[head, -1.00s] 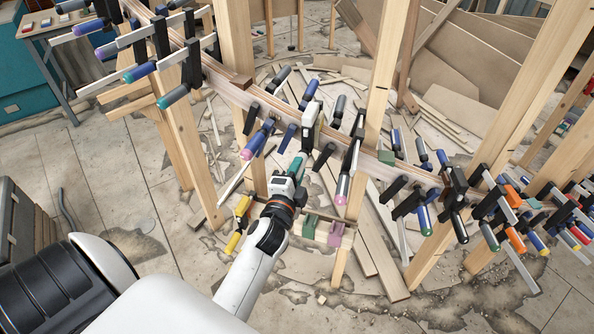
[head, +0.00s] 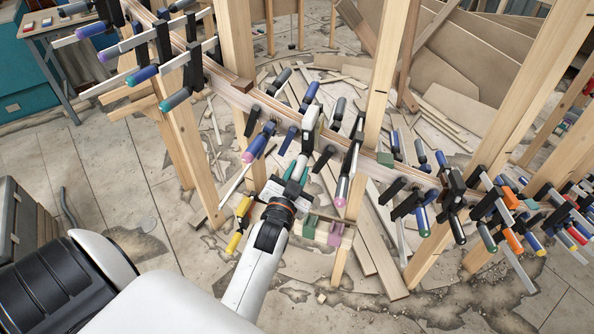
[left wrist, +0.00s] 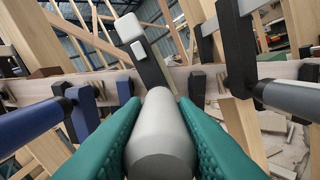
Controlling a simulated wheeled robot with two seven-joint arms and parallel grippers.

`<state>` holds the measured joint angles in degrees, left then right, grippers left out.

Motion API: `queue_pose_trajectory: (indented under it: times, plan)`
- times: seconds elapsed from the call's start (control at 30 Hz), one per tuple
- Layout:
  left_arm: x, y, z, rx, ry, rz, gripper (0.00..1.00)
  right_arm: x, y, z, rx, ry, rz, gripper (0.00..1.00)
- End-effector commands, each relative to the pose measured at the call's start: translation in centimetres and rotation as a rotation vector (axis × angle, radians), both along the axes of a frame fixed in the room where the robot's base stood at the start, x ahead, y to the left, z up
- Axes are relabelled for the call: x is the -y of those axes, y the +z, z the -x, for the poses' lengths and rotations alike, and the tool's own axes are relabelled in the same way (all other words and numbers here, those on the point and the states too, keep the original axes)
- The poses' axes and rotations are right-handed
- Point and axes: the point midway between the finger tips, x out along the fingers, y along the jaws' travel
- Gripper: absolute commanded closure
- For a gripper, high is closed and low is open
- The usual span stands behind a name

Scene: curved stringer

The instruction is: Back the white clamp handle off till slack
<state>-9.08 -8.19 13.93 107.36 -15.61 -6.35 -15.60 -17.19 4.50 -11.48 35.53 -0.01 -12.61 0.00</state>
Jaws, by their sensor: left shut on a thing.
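The white clamp handle (left wrist: 162,135) fills the centre of the left wrist view, a pale grey-white cylinder pointing toward the camera. My left gripper (head: 294,173) has a teal finger on each side of it and is shut on it. In the head view the white handle (head: 300,163) shows just beyond the fingers. The clamp's dark bar with white end pieces (left wrist: 139,38) rises behind the handle, and its white part (head: 311,127) stands at the curved wooden stringer (head: 272,108). The contact at the clamp's screw pad is hidden. My right gripper is not in view.
A clamp with a blue and pink handle (head: 257,145) is close left, and one with a pink-tipped handle (head: 342,188) is close right. In the left wrist view, a blue handle (left wrist: 35,125) and a grey handle (left wrist: 290,97) flank the gripper. Wooden posts (head: 376,90) stand around.

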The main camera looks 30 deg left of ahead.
Motion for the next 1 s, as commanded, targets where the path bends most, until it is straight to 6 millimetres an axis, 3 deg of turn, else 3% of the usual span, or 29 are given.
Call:
queue_pose_trajectory:
  times: [0.4,0.97,1.0]
  plan:
    - [-0.04,0.01,0.00,0.058,0.000,0.195,0.97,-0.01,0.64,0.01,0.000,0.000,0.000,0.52]
    - [-0.04,-0.01,0.00,0.068,-0.001,0.226,0.97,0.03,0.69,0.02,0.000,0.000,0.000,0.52]
    - [-0.04,-0.01,0.00,0.068,-0.001,0.226,0.73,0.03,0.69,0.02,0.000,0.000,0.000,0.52]
